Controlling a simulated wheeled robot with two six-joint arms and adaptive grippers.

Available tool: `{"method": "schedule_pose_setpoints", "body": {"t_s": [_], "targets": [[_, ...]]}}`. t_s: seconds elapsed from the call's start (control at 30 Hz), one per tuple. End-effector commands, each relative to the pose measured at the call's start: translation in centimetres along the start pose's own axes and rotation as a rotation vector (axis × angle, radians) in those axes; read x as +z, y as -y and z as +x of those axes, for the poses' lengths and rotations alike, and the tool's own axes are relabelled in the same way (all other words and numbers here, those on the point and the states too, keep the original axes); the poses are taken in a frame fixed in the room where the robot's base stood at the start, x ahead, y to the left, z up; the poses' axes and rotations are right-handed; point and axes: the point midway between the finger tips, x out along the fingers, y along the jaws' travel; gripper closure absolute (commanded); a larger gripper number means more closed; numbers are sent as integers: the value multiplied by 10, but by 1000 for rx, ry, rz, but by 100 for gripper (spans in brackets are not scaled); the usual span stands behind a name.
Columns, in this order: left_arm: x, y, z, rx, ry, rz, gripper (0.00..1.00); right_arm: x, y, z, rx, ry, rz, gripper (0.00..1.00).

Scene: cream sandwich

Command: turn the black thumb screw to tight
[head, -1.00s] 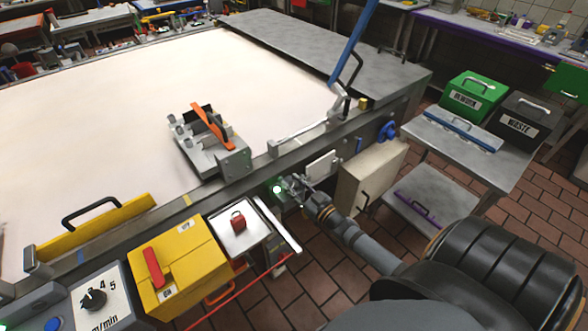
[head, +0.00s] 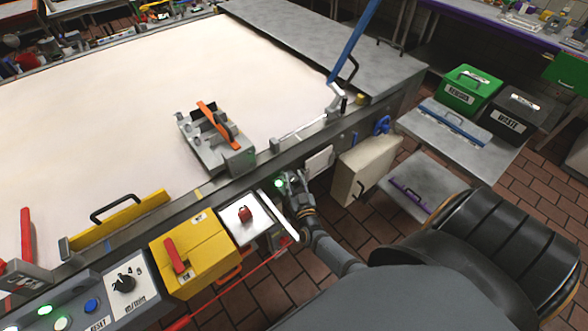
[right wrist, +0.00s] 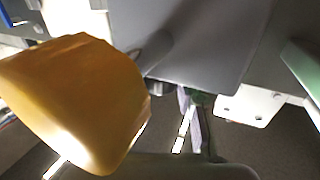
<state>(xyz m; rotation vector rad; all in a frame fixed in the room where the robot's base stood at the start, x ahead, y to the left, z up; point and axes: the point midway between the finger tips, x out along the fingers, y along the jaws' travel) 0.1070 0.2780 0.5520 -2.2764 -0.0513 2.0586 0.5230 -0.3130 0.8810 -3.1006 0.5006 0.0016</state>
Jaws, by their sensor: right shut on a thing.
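My right gripper (head: 293,184) is at the front side of the conveyor frame, below the table edge and right beside a small green light (head: 279,184). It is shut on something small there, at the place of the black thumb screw. The screw itself is hidden by the fingers in the head view, and I cannot make out its turn position. In the right wrist view a large orange-brown rounded part fills the left, close to the lens. A grey block (right wrist: 205,45) is close above. My left gripper is not in view.
Left of my gripper are a white plate with a red knob (head: 244,214) and a yellow box (head: 195,255). A beige box (head: 362,168) hangs to the right. A clamp fixture with an orange handle (head: 214,122) stands on the pale belt (head: 110,110).

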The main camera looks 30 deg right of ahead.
Motion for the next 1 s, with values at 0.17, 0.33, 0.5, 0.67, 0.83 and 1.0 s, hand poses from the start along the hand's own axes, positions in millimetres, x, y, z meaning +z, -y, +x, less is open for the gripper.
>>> {"method": "schedule_pose_setpoints", "body": {"t_s": [0.17, 0.33, 0.5, 0.67, 0.83, 1.0], "targets": [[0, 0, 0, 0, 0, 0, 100, 0, 0, 0, 0, -1, -1, 100], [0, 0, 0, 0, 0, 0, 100, 0, 0, 0, -1, -1, -1, 59], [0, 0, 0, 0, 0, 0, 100, 0, 0, 0, -1, -1, -1, 44], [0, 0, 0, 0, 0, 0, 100, 0, 0, 0, -1, -1, -1, 44], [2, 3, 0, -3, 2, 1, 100, 1, 0, -10, -1, 1, 0, 44], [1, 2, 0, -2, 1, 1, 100, 2, 0, -48, -1, 3, -1, 44]]}}
